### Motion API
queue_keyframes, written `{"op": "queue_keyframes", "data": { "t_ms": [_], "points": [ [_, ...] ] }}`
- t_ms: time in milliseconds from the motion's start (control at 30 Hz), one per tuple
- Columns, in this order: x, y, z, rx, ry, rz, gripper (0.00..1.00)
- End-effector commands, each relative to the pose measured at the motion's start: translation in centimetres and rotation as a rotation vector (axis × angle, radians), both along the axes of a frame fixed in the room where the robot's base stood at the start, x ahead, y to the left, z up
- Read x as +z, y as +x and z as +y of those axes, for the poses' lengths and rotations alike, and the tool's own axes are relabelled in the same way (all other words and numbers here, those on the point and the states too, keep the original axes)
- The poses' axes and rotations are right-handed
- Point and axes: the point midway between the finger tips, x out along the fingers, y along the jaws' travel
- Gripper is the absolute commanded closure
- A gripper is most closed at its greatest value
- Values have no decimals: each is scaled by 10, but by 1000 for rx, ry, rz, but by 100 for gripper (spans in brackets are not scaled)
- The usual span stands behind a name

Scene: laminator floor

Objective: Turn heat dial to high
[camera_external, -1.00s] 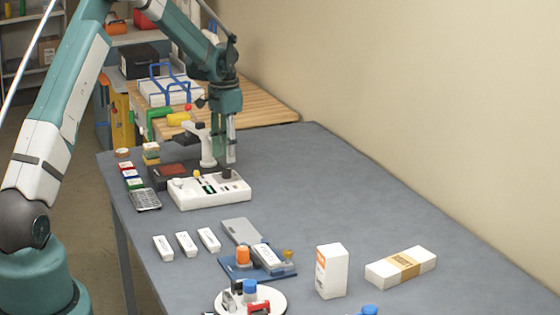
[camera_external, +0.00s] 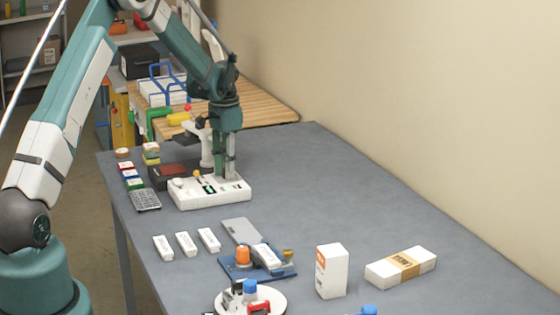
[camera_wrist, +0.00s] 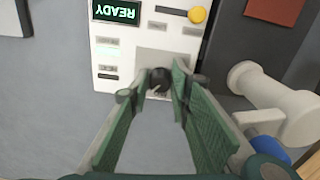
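A white laminator control box (camera_external: 205,195) sits near the far left of the grey table. In the wrist view its panel (camera_wrist: 110,48) shows a green READY display (camera_wrist: 117,11), a yellow round knob (camera_wrist: 197,15) and small labels. The dark round dial (camera_wrist: 160,82) stands on a grey patch at the panel's edge. My gripper (camera_wrist: 160,76) points down with its green fingers apart, one on each side of the dial. I cannot tell if they touch it. In the external view my gripper (camera_external: 228,172) hides the dial.
A white post-like device (camera_external: 207,148), also in the wrist view (camera_wrist: 270,95), stands close beside my gripper. A dark box with a red-brown top (camera_external: 170,172) is left of it. White packs, a blue fixture (camera_external: 232,268) and cartons lie nearer.

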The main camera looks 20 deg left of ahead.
Motion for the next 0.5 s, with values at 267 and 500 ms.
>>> {"op": "queue_keyframes", "data": {
  "t_ms": [267, 500],
  "points": [
    [0, 0, 0, 5, 0, 0, 94],
    [-1, 0, 0, 88, 0, 0, 94]
  ]
}}
